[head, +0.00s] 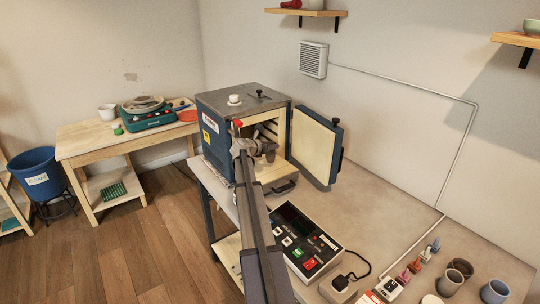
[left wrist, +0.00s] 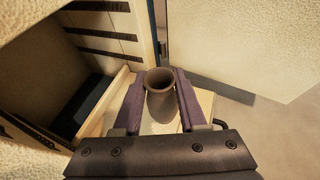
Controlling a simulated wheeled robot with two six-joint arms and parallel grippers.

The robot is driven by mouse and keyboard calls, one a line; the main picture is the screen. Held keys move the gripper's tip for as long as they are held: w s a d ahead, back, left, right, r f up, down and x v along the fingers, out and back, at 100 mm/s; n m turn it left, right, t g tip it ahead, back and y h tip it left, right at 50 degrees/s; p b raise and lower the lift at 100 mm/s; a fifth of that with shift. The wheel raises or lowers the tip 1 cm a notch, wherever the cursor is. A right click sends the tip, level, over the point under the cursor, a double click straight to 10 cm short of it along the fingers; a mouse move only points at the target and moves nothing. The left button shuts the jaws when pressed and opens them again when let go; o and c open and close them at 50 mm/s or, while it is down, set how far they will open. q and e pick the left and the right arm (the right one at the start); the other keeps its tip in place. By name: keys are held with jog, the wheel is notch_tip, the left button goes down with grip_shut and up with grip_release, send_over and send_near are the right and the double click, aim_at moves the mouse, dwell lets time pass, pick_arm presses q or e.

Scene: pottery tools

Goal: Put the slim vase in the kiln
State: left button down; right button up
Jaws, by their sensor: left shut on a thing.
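The slim vase (left wrist: 160,98) is a grey-brown, narrow pot with an open round mouth. My left gripper (left wrist: 160,92) is shut on it, one finger on each side, and the vase looks upright. It also shows in the head view (head: 270,153), in front of the kiln opening. The kiln (head: 217,143) is a blue box with a grey top, and its door (head: 316,148) stands open to the right. A cream shelf (head: 274,174) with a handle sticks out of the kiln below the vase. I cannot tell whether the vase touches it. My right gripper is not in view.
A control box (head: 304,240) stands on the grey bench before the kiln. Several pots, one a brown pot (head: 449,283), stand at the bench's right front. A wooden table (head: 90,139) with a pottery wheel (head: 146,110) is at the left. The bench right of the door is clear.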

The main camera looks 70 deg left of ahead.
aim_at(270, 153)
pick_arm(q)
notch_tip(270, 153, down, 3)
jog(key=b, duration=0.3)
jog(key=shift+f, duration=0.15)
jog(key=shift+a+f+b, duration=0.25)
jog(key=shift+f+b, duration=0.1)
jog(key=shift+r, duration=0.1)
jog(key=shift+f, duration=0.2)
jog(key=shift+c, duration=2.3)
grip_release()
